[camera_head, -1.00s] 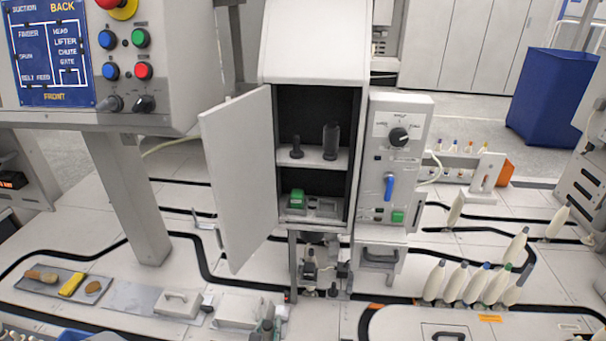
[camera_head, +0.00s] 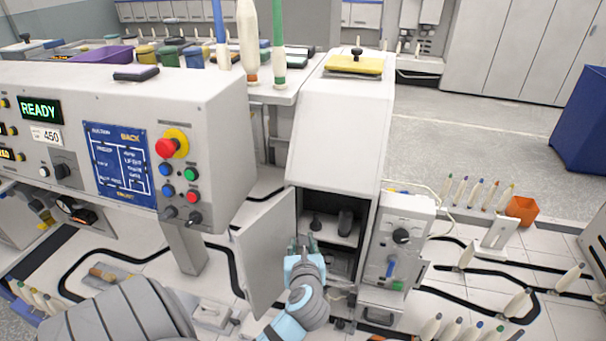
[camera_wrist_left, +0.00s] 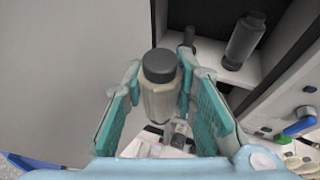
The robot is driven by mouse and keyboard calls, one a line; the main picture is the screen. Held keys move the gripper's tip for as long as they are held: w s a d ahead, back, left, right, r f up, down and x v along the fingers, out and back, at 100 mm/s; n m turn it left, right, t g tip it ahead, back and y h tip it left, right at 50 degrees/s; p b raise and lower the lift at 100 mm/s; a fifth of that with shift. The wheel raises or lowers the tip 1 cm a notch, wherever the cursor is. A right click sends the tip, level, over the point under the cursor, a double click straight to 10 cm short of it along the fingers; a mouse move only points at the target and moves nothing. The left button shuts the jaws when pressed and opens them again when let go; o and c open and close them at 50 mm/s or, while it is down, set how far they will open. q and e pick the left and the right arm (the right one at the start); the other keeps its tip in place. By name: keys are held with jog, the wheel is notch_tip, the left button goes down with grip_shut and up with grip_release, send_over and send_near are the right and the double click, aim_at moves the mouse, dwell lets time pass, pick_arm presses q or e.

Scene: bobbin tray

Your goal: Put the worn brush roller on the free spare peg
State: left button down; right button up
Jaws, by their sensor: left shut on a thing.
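The worn brush roller (camera_wrist_left: 160,88), a pale cylinder with a dark grey cap, stands between the fingers of my left gripper (camera_wrist_left: 162,108). That gripper is shut on it. In the head view, my left gripper (camera_head: 303,246) is in front of the open cabinet (camera_head: 335,90). Inside, on the upper shelf, are a short dark free peg (camera_head: 316,222) and a dark roller (camera_head: 345,221) to its right. My right gripper is not in view.
The open cabinet door (camera_head: 266,255) stands just left of my left gripper. A control box (camera_head: 400,240) with a black knob and blue lever adjoins the cabinet's right side. A button console (camera_head: 190,150) stands at the left.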

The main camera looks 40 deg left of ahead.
pick_arm(q)
notch_tip(320, 180, up, 5)
jog(key=shift+f+p, duration=0.15)
jog(key=shift+p, duration=0.7)
jog(key=shift+w, duration=0.15)
jog(key=shift+w+a+f, duration=0.1)
jog(key=shift+w+a, duration=0.05)
jog(key=shift+w, duration=0.15)
jog(key=w+a+b, duration=0.2)
jog(key=w, duration=0.2)
jog(key=w+a+b, duration=0.2)
jog(key=w, duration=0.2)
jog(key=w+a+b, duration=0.2)
jog(key=w, duration=0.2)
jog(key=shift+w+a+f, duration=0.1)
jog(key=shift+a+f, duration=0.3)
jog(key=shift+w+a+f, duration=0.1)
jog(key=shift+w+f, duration=0.1)
jog(key=shift+f+b, duration=0.2)
jog(key=shift+b, duration=0.1)
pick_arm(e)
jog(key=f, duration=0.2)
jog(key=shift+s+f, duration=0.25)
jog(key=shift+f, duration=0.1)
